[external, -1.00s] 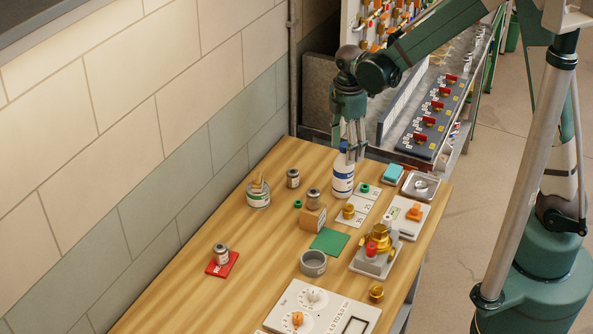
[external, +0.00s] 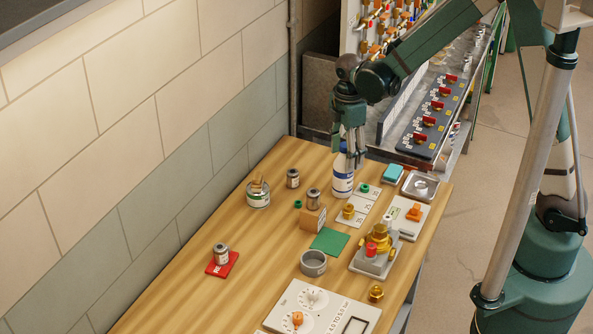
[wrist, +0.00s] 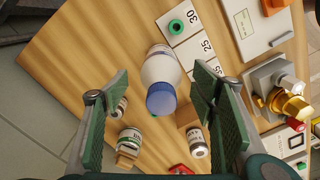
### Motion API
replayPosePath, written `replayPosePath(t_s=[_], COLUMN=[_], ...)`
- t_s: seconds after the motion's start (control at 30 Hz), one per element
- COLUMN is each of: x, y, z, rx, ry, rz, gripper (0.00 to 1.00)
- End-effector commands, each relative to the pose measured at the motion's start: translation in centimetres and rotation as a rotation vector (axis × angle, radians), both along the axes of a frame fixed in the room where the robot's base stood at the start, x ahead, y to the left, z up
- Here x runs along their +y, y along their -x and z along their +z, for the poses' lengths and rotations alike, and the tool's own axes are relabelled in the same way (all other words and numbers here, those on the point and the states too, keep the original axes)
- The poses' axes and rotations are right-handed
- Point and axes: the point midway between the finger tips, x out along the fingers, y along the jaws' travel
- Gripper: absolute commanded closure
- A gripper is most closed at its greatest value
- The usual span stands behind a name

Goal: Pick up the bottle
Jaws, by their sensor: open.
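The white bottle (external: 342,180) with a blue band on its label stands upright at the far end of the wooden table. In the wrist view the bottle (wrist: 160,72) shows from above, with a blue cap, between my finger pads and a little ahead of them. My gripper (external: 352,160) points down over the bottle's upper part, which its fingers partly hide. The wrist view shows my gripper (wrist: 155,105) open, with clear gaps between both green pads and the bottle.
A wooden block (external: 313,219) with a small can (external: 313,198) on it stands in front of the bottle. White number cards (external: 358,207) lie to its right. An open tin (external: 258,194) stands to the left. Bare table (external: 200,290) lies at the front left.

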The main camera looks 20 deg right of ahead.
Motion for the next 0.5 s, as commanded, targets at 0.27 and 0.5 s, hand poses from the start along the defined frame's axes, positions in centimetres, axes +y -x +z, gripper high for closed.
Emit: replayPosePath(t_s=[0.27, 0.5], x=[0.1, 0.1], y=[0.1, 0.1], z=[-1.9, -4.0], rx=[0.0, 0.0], ry=[0.0, 0.0], rz=[0.0, 0.0], gripper=[0.43, 0.43])
